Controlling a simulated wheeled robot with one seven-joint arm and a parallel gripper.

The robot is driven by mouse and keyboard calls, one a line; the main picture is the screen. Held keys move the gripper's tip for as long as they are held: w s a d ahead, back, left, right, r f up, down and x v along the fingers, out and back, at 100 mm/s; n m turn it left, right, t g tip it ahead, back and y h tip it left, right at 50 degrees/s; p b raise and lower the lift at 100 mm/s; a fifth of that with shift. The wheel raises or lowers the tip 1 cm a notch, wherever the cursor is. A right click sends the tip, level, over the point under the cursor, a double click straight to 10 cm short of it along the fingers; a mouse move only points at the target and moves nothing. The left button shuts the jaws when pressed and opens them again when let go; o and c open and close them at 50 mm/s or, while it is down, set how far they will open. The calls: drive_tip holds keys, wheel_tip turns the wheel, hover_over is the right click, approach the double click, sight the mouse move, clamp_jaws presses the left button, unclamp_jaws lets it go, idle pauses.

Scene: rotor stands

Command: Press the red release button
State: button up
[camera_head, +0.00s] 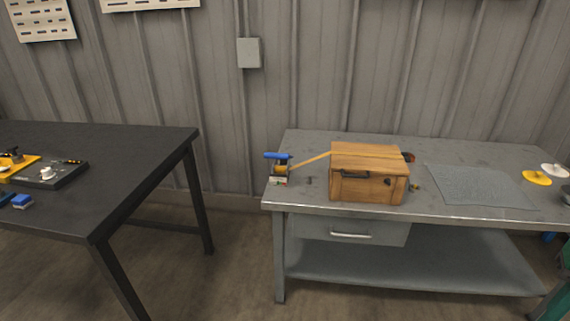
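No button can be made out for certain at this size. A small device (279,173) with a blue handle (277,156) stands at the left end of the grey metal bench (300,143). A small spot of reddish colour seems to show low on it, too small to identify. A dark and reddish item (408,157) shows partly behind the box's right end. My gripper is not in view.
A black table (120,175) stands at the left, with a yellow tray, a dark tray and a blue item. A floor gap separates it from the bench. A grey mat (478,186), a yellow disc (537,178) and a white disc (555,170) lie on the bench's right part.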

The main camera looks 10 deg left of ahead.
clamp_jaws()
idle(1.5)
